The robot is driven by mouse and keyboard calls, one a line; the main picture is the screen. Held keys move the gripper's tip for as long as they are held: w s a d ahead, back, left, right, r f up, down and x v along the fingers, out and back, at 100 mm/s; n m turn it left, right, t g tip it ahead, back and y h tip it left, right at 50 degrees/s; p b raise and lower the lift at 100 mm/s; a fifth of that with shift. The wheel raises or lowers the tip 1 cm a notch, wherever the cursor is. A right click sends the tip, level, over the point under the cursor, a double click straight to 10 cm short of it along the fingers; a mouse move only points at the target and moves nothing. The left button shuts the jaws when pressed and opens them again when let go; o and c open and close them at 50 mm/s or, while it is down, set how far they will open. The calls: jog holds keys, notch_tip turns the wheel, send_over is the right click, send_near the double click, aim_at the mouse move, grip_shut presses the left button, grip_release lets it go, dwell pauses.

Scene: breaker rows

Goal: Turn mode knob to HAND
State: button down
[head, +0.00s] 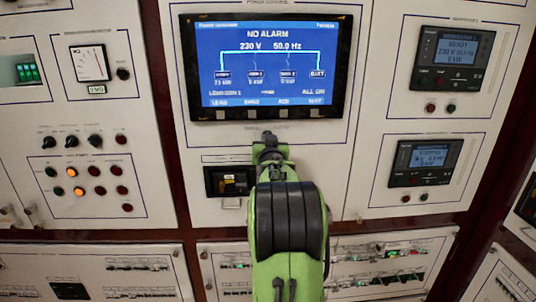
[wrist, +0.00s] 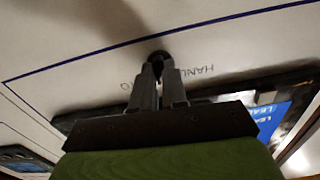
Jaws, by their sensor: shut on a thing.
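The mode knob (wrist: 159,54) is a small dark round knob on the cream panel, at the upper middle of the wrist view. My gripper (wrist: 160,68) is shut on it, with its two grey fingers at either side. The knob's pointer direction is hidden by the fingers. In the head view my gripper (head: 268,140) is at the panel just below the big screen, and I cannot make out the knob there.
The big blue screen (head: 268,65) reads NO ALARM, right above my gripper. A dark recessed device (head: 229,181) sits close to its lower left. Black knobs and lamps (head: 72,172) are on the left panel. Two small display units (head: 452,60) are at right.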

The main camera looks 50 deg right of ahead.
jog(key=shift+n+b, duration=2.85)
jog(key=shift+n, duration=0.95)
jog(key=c, duration=1.2)
grip_release()
jog(key=shift+o, duration=0.2)
jog(key=b+v, duration=0.2)
jog(key=v, duration=1.3)
jog(key=shift+s+a+b, duration=0.25)
jog(key=shift+s+b, duration=0.05)
